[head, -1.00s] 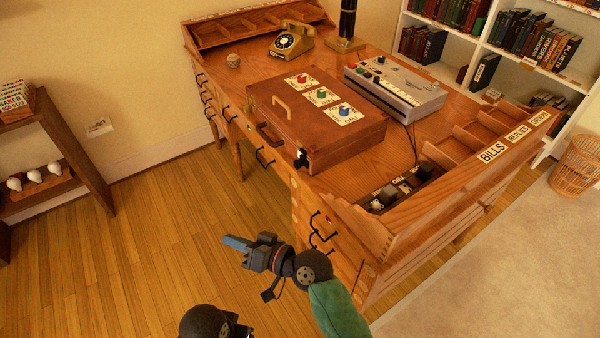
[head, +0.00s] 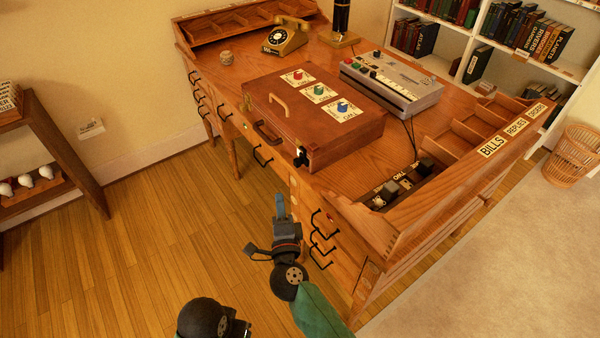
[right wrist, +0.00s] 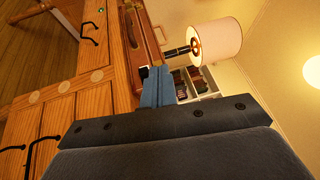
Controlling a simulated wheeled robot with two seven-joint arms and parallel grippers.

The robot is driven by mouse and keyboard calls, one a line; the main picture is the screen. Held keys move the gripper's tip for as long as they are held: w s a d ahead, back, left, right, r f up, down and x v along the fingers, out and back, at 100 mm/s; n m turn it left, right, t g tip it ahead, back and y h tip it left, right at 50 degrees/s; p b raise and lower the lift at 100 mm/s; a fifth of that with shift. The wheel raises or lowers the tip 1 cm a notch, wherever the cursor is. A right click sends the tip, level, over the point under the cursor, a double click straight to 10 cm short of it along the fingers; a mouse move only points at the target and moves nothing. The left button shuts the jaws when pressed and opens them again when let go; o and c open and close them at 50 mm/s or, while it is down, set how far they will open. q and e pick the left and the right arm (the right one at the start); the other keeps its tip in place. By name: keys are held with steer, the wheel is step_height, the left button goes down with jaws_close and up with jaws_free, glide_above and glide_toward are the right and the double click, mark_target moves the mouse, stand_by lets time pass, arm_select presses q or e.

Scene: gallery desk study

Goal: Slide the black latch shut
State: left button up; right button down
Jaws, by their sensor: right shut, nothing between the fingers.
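The black latch (head: 301,157) sits on the front face of the brown wooden case (head: 345,150), near its right corner, in the head view. A small dark piece, likely the latch (right wrist: 144,72), shows just beyond the fingertips in the right wrist view. I cannot tell the latch's position from its small size. My right gripper (head: 280,197) has blue fingers, shut and empty, in front of the desk and below the case. The fingers (right wrist: 157,84) also show in the right wrist view, pressed together. My left gripper is not in view.
The case lies on a wooden desk (head: 350,195) with black drawer handles (head: 322,240) near my right gripper. A grey machine (head: 392,83), a telephone (head: 286,37) and a slotted organiser (head: 470,145) stand on the desk. The wooden floor (head: 130,260) in front is clear.

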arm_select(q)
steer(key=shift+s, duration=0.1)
arm_select(e)
steer(key=d+f+m+g+h, duration=0.1)
steer(key=d+f+m+h, duration=0.2)
steer(key=d+h, duration=0.2)
steer(key=shift+w+d+g+h, duration=0.15)
steer(key=shift+d+g+h, duration=0.25)
steer(key=p, duration=0.2)
glide_toward(303, 161)
steer(key=w+d, duration=0.1)
steer(key=d, duration=0.2)
steer(key=w, duration=0.1)
steer(key=w+a+p, duration=0.1)
steer(key=w, duration=0.1)
steer(key=shift+a, duration=0.2)
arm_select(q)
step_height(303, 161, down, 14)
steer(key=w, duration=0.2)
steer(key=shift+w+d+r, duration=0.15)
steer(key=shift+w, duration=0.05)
arm_select(e)
steer(key=shift+w+a, duration=0.4)
steer(key=shift+w, duration=0.1)
